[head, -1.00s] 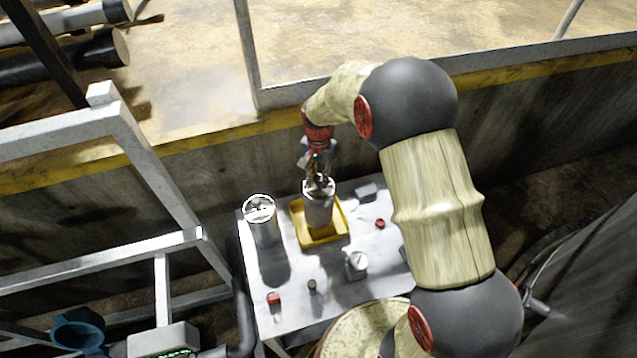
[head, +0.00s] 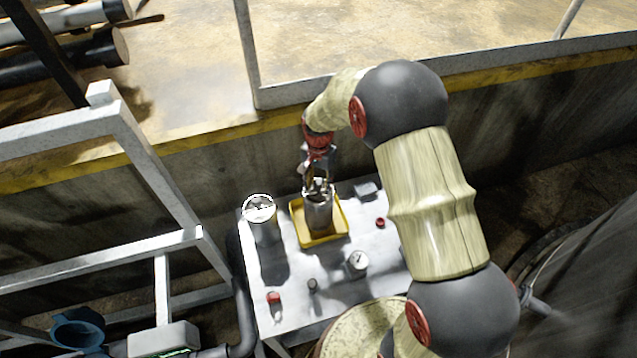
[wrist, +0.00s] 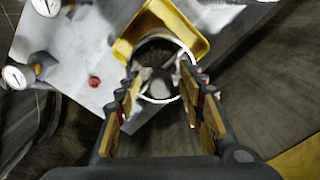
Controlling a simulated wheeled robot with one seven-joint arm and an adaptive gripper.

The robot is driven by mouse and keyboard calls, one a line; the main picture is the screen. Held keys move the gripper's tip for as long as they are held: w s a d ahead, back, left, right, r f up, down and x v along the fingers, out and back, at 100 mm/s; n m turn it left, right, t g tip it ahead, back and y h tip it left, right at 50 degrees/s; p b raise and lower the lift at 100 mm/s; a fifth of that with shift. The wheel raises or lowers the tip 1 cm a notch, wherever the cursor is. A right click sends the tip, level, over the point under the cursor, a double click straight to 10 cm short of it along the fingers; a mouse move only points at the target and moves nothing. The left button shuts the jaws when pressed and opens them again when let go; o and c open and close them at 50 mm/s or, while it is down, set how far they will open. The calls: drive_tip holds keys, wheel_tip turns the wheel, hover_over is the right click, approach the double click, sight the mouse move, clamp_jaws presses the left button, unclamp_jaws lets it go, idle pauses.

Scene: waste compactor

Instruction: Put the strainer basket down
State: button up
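The strainer basket (head: 319,214) is a grey metal cylinder that appears to stand upright in the yellow tray (head: 341,232) on the bench. In the wrist view the basket (wrist: 158,47) shows from above, with a dark inside and a thin pale arc at its near side. My gripper (head: 318,187) is right above the basket top. In the wrist view my gripper (wrist: 160,75) has its fingers wide apart, one on each side of the basket's top, with no object visibly clamped between the pads. Whether a fingertip touches the rim is hard to tell.
A second cylinder (head: 264,230) with a white ring on top stands left of the tray. A gauge (head: 357,262), a red button (head: 380,223), a red-topped knob (head: 273,298) and a small grey box (head: 367,191) are on the bench (head: 315,270). A concrete wall rises behind.

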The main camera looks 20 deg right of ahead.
drive_tip(key=shift+r, duration=0.1)
wheel_tip(320, 180, up, 12)
drive_tip(key=s+r+n+t, duration=0.2)
drive_tip(key=s+r+n, duration=0.2)
drive_tip(key=s+r, duration=0.8)
drive_tip(key=s+r+n+t, duration=0.1)
drive_tip(key=s+r+n, duration=0.1)
drive_tip(key=s, duration=0.5)
drive_tip(key=s+r+n+t, duration=0.2)
drive_tip(key=s+r, duration=0.3)
drive_tip(key=s, duration=0.3)
drive_tip(key=shift+s+n+t, duration=0.25)
drive_tip(key=shift+n+t, duration=0.05)
drive_tip(key=shift+n, duration=0.2)
drive_tip(key=shift+f, duration=0.1)
wheel_tip(320, 180, down, 19)
drive_tip(key=b, duration=1.9)
